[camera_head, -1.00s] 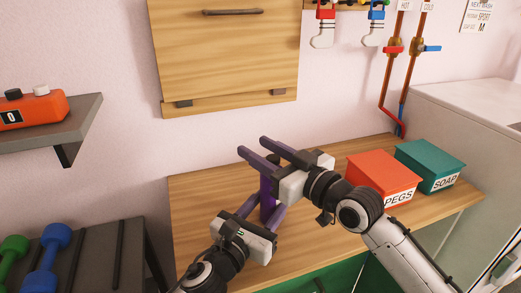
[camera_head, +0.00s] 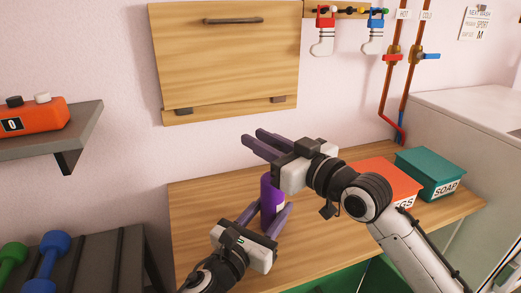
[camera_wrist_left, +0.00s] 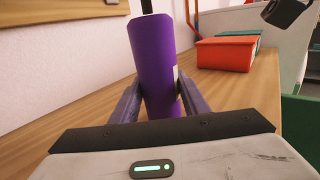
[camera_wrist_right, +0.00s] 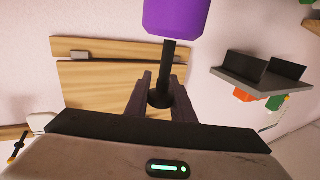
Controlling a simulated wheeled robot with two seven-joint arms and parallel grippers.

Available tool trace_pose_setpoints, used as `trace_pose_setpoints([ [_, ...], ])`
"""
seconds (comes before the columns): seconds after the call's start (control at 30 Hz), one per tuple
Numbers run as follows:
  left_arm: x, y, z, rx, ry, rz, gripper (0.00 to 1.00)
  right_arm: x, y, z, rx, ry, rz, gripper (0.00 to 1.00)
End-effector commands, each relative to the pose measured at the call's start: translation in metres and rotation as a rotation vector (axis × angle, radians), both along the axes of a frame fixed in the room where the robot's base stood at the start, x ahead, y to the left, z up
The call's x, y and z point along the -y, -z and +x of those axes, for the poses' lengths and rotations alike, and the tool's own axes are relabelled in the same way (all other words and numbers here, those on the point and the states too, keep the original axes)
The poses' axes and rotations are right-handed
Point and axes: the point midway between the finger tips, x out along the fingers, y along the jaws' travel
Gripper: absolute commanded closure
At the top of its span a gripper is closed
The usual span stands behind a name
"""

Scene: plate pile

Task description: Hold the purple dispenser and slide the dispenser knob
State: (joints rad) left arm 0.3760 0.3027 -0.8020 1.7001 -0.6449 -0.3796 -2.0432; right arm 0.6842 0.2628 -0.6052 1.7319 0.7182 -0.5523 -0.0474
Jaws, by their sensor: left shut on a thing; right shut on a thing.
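The purple dispenser (camera_head: 270,192) stands upright over the wooden tabletop, partly hidden by my right gripper in the head view. My left gripper (camera_head: 272,212) is shut around its body, one finger on each side; the left wrist view shows the purple cylinder (camera_wrist_left: 155,60) between the fingers. My right gripper (camera_head: 254,138) is above the dispenser. In the right wrist view it is shut on the black dispenser knob (camera_wrist_right: 160,98), with a black rod (camera_wrist_right: 168,62) running from the knob to the purple body (camera_wrist_right: 178,15). The knob is hidden in the head view.
A red PEGS box (camera_head: 372,172), partly covered by my right arm, and a teal SOAP box (camera_head: 430,172) stand at right on the wooden table (camera_head: 200,230). A wooden wall panel (camera_head: 225,60) is behind. A grey shelf (camera_head: 60,140) is at left. The table's left part is clear.

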Motion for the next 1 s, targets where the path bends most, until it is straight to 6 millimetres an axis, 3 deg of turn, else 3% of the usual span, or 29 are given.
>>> trace_pose_setpoints([
  [0.17, -0.001, 0.003, 0.000, -0.003, -0.003, 0.006, 0.92, 0.001, -0.005, 0.000, 0.008, 0.001, 0.006, 1.00],
  [0.2, -0.001, 0.003, 0.000, -0.003, -0.003, 0.006, 0.92, 0.001, -0.005, 0.000, 0.009, 0.001, 0.006, 0.75],
  [0.3, -0.001, 0.003, 0.000, -0.004, -0.003, 0.006, 0.92, 0.001, -0.005, 0.000, 0.009, 0.001, 0.006, 0.60],
  [0.67, -0.001, 0.003, 0.000, -0.004, -0.002, 0.004, 0.92, 0.004, -0.002, -0.003, 0.005, 0.001, 0.004, 0.60],
  [1.0, -0.001, 0.003, 0.000, -0.004, -0.002, 0.003, 0.92, 0.048, -0.001, -0.047, 0.005, 0.002, 0.001, 0.60],
])
